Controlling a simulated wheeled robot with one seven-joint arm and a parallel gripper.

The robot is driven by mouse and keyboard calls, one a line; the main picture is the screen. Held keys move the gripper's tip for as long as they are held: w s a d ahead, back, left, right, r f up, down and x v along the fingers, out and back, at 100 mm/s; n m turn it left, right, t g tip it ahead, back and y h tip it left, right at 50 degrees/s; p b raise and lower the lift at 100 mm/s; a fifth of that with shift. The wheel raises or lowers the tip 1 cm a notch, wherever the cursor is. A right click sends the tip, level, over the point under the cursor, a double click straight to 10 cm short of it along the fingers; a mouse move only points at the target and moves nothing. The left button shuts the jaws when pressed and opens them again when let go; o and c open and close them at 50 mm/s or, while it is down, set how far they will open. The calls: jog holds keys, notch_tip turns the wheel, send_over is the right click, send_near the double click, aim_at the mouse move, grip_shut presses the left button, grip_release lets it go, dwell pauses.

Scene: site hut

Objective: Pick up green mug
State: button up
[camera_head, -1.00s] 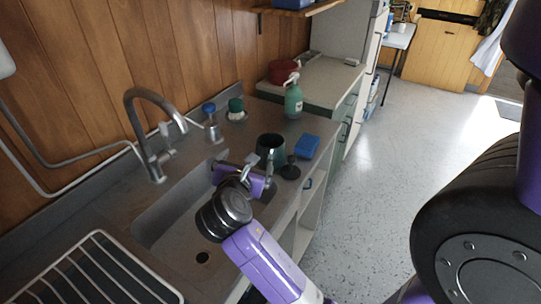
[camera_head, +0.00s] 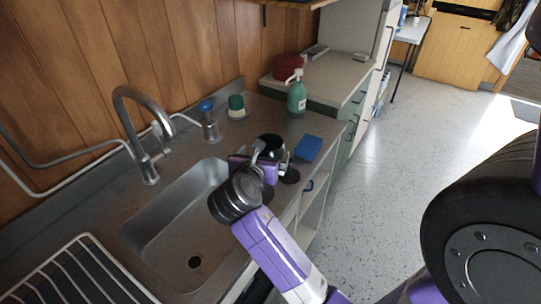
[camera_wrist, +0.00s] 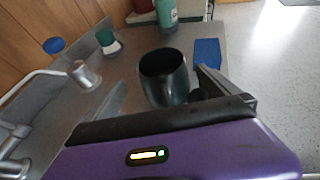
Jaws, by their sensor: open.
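The dark green mug (camera_head: 270,143) stands upright on the counter to the right of the sink basin. In the wrist view the mug (camera_wrist: 164,72) is in the middle, with its open mouth showing. My gripper (camera_head: 268,164) is open and low over the counter, right at the near side of the mug. In the wrist view one finger of my gripper (camera_wrist: 161,84) is on each side of the mug's lower part. I cannot tell whether either finger touches it. My gripper hides part of the mug in the head view.
A dark knobbed object (camera_head: 290,175) stands close right of the mug, partly behind my right finger. A blue sponge-like block (camera_head: 308,147), green soap bottle (camera_head: 297,97), green-topped scrubber (camera_head: 237,106) and blue-topped item (camera_head: 209,122) stand around. The sink basin (camera_head: 178,225) lies left.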

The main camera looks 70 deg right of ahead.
aim_at(272, 140)
jog(key=x, duration=0.6)
jog(key=shift+s+d+r, duration=0.1)
jog(key=shift+d+r, duration=0.1)
jog(key=shift+d, duration=0.05)
jog(key=shift+r, duration=0.1)
jog(key=c, duration=1.9)
jog(key=shift+c, duration=0.2)
jog(key=shift+r, duration=0.1)
notch_tip(272, 140, up, 20)
jog(key=p, duration=0.2)
jog(key=shift+f+p, duration=0.2)
jog(key=shift+p, duration=0.15)
